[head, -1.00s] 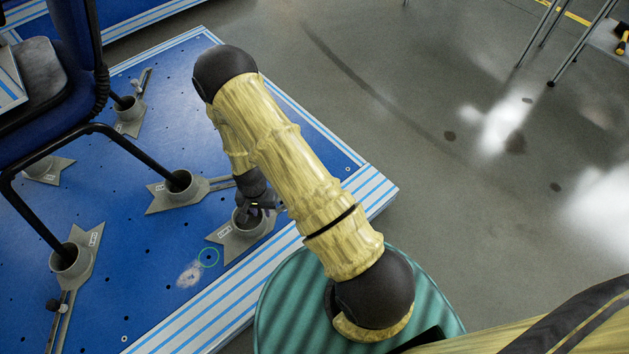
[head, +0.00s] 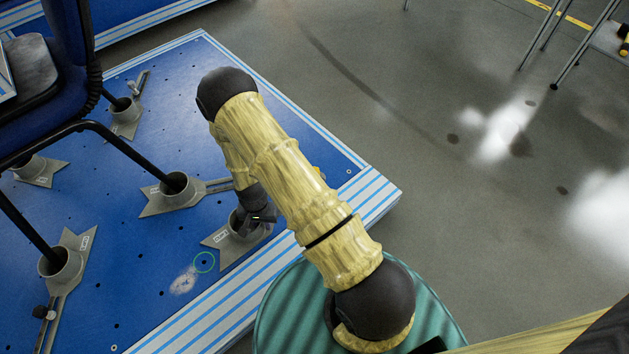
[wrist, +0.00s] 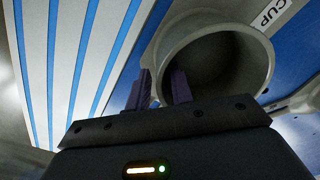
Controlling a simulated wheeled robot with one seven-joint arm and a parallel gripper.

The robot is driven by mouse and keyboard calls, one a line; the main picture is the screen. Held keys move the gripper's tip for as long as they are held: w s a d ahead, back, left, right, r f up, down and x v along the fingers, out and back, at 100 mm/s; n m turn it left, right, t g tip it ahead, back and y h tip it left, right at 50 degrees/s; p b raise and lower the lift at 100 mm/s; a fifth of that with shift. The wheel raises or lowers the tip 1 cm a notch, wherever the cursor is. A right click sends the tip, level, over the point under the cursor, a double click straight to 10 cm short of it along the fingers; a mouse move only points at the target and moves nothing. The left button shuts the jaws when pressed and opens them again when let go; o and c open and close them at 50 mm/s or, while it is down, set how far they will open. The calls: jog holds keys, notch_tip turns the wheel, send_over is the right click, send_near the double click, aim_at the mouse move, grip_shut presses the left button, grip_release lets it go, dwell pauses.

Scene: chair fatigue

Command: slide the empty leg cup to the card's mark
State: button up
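The empty leg cup (head: 236,236) is a grey round socket on a pointed grey base with a white label. It stands on the blue platform near its striped edge, with no chair leg in it. In the wrist view its open mouth (wrist: 215,68) and the word CUP show. My gripper (head: 258,219) is at the cup's near rim. In the wrist view its two dark fingers (wrist: 161,88) straddle the cup wall, one outside and one inside, with a narrow gap between them. A green ring (head: 204,262) lies on the platform left of and below the cup. I see no card.
Other grey cups (head: 175,188) hold the chair's black legs, with one cup (head: 62,265) at the lower left. The blue chair (head: 70,55) stands over the platform's left. A pale scuff (head: 184,280) lies beside the ring. Grey floor (head: 430,90) is open to the right.

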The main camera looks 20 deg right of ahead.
grip_shut()
jog(key=shift+d, duration=0.1)
jog(key=shift+w+d+p, duration=0.2)
jog(key=shift+w+d, duration=0.15)
jog(key=shift+d, duration=0.9)
jog(key=shift+w+d+p, duration=0.2)
jog(key=shift+w+d, duration=0.2)
jog(key=shift+d, duration=0.9)
jog(key=shift+w+d+p, duration=0.2)
jog(key=shift+w+d, duration=0.15)
jog(key=shift+d, duration=0.9)
jog(key=shift+o, duration=0.8)
grip_release()
notch_tip(320, 180, up, 6)
jog(key=p, duration=0.5)
